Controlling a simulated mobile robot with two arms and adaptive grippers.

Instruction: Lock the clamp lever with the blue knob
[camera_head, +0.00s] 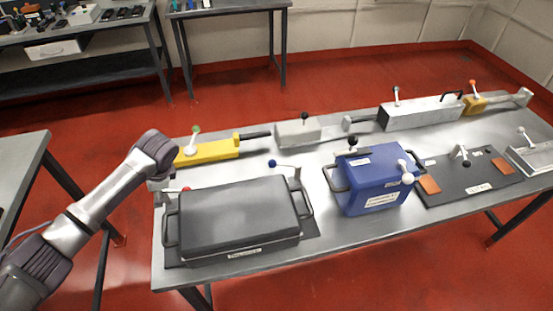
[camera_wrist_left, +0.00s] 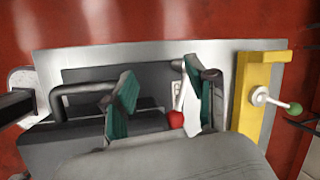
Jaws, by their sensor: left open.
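The blue knob (camera_head: 272,163) sits on the end of a clamp lever (camera_head: 284,167) behind the right rear corner of the dark grey case (camera_head: 240,215). The lever lies nearly level, its knob end pointing left. My left gripper is near the opposite, left rear corner of that case, well away from the blue knob. In the left wrist view its fingers (camera_wrist_left: 160,103) are open. A red knob (camera_wrist_left: 175,120) on a pale lever shows between them, nearer the right finger; whether they touch cannot be told. The blue knob is not visible there. My right gripper is not in view.
A yellow block (camera_head: 208,152) with a green-knobbed lever stands behind the case. A blue box (camera_head: 372,180) with handles stands right of it. More levered fixtures line the steel table (camera_head: 325,225). A bare strip separates case and blue box.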

